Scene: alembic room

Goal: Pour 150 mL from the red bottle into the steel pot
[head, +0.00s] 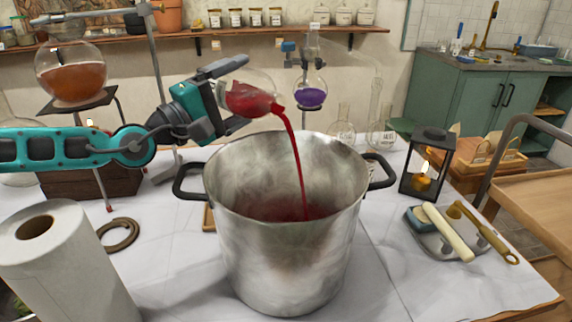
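The steel pot (288,262) stands in the middle of the white-covered table, with red liquid in its bottom. My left gripper (232,93) is shut on the red bottle (262,88), a clear glass vessel with red liquid in it. The bottle is tilted with its mouth to the right, above the pot's rear rim. A red stream (293,145) runs from its mouth down into the pot. The gripper fingers hide part of the bottle. My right gripper is not in the head view.
A paper towel roll (75,275) stands at front left. A flask of orange liquid (72,78) sits on a stand at back left, and a purple flask (310,95) behind the pot. A lit candle lantern (426,165) and a tray (450,240) with tools lie right.

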